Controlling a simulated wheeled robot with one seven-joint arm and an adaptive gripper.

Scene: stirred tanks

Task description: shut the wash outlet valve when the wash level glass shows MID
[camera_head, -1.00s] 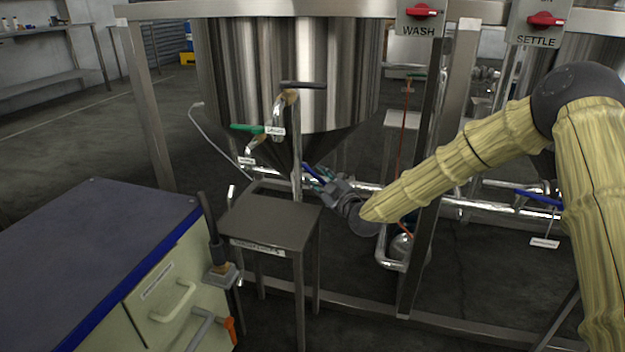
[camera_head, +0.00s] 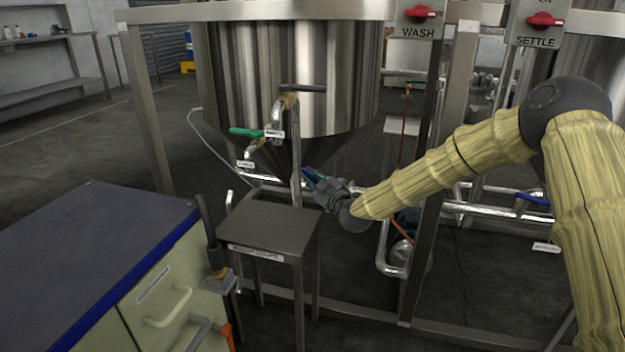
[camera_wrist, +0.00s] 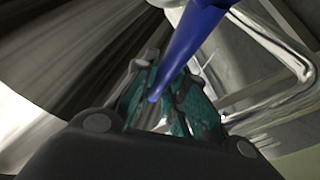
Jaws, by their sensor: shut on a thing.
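The wash tank (camera_head: 290,70) is a steel vessel with a cone bottom, behind the WASH switch sign (camera_head: 419,31). A blue lever handle (camera_head: 306,172) shows below the cone, by the pipe; the rest of this valve is mostly hidden by my gripper and a post. My gripper (camera_head: 315,178) is at that handle. In the wrist view the blue handle (camera_wrist: 190,45) runs down between the teal fingertips (camera_wrist: 170,105), which are shut on it. I cannot make out a level glass or its reading in these views.
A small grey stand (camera_head: 270,228) is in front of the tank. A blue-edged cabinet (camera_head: 90,230) fills the lower left. A green-handled valve (camera_head: 245,132) is on the tank's front. Frame posts (camera_head: 428,200) and pipes (camera_head: 490,210) stand close to my arm.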

